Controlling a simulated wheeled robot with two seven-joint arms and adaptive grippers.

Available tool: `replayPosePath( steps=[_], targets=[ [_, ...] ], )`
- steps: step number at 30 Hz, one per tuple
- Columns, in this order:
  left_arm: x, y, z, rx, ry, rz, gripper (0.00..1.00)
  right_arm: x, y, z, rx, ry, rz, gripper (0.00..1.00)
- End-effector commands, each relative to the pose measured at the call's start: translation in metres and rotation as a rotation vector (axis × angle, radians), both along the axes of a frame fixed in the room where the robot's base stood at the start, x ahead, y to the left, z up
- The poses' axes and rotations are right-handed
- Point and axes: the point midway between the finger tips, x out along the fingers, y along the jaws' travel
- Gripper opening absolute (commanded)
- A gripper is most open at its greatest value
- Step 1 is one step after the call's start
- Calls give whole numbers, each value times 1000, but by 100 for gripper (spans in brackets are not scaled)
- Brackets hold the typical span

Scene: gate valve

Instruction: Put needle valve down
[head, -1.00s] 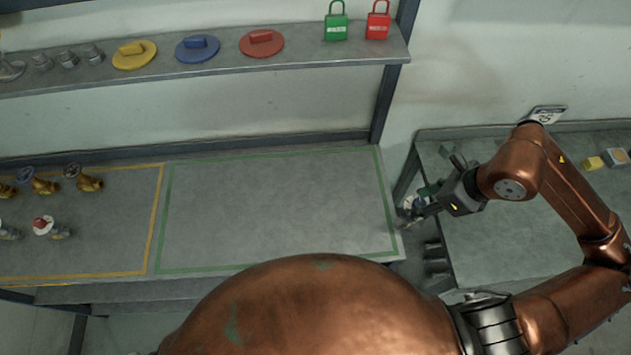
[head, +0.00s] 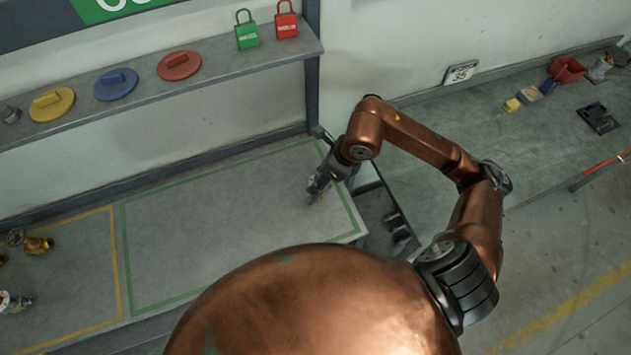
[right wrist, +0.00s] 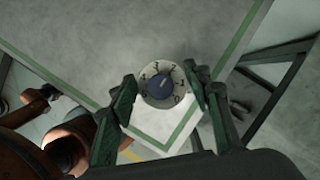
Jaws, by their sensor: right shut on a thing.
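The needle valve (right wrist: 152,98) shows in the right wrist view as a round pale dial with numbers and a blue knob in its middle. My right gripper (right wrist: 160,90) is shut on it, one dark finger on each side. In the head view my right gripper (head: 317,188) is over the right part of the green-outlined area (head: 220,225) on the bench. The valve is small and partly hidden by the fingers there. I cannot tell whether it touches the bench. My left gripper is not in view.
Brass valves (head: 38,245) and a valve with a red-and-white top (head: 12,302) stand in the yellow-outlined area at left. The shelf (head: 215,80) above holds coloured discs and two padlocks. The green-outlined area is otherwise clear. A side bench (head: 440,135) stands at right.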

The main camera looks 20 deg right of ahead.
Motion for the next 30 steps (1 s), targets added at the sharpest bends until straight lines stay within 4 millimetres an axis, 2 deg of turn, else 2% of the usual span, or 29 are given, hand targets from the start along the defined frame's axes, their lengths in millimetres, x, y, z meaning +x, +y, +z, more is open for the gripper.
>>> replayPosePath(
  steps=[3,7,13,26,27,30],
  targets=[
    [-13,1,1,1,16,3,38,5,4,-5,2,-2,0,0],
    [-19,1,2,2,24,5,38,11,10,-17,3,0,0,0],
    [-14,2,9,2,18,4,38,10,8,-42,1,0,-2,0],
    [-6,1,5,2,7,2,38,11,8,-49,0,-3,-1,0],
    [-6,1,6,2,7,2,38,10,8,-49,-1,-1,0,47],
    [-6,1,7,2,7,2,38,10,8,-48,-1,-1,0,54]
  ],
)
